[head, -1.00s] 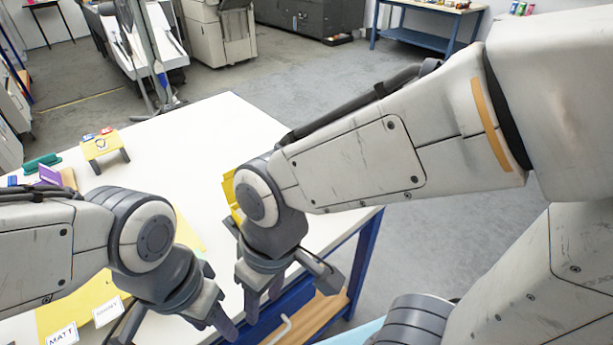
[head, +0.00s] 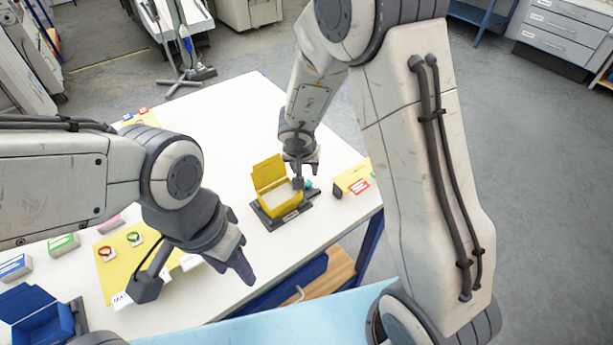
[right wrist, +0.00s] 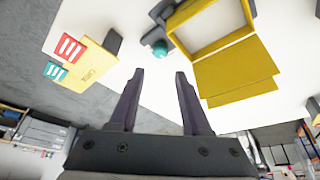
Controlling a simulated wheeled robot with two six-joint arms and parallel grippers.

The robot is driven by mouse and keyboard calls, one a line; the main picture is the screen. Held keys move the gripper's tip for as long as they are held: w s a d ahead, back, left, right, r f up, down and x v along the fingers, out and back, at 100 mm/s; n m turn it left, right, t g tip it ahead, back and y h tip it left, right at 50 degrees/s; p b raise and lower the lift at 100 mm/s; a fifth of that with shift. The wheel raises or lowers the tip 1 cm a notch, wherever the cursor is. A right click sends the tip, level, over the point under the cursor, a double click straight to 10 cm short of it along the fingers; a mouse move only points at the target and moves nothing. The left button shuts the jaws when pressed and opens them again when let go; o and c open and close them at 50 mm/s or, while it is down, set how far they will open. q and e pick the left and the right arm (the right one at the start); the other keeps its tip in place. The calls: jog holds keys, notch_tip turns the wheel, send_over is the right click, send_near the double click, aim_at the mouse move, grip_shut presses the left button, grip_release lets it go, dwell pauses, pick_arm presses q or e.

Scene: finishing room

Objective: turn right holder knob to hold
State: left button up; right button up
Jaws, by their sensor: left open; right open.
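The right holder is a yellow open-lidded box (head: 280,197) on a dark base (head: 285,217) near the table's right edge. Its small teal knob (head: 308,184) sits at the right side of the base; it also shows in the right wrist view (right wrist: 159,48), and its setting cannot be read. My right gripper (head: 303,181) is open and points down by the knob. In the right wrist view its two fingers (right wrist: 159,74) are apart, with the knob ahead of the gap, not between them. My left gripper (head: 196,277) is open and empty above the table's front.
A yellow tent card (head: 352,178) with red and teal labels stands right of the holder. A yellow mat (head: 118,265), coloured blocks and a blue open box (head: 45,325) lie at the left. The white table (head: 235,120) is clear behind the holder.

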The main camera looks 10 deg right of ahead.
aim_at(307, 182)
jog(key=b+x, duration=0.5)
jog(key=x, duration=0.4)
jog(key=shift+w+f+b, duration=0.2)
jog(key=shift+f+b, duration=0.1)
jog(key=shift+f, duration=0.25)
grip_shut()
jog(key=shift+r, duration=0.1)
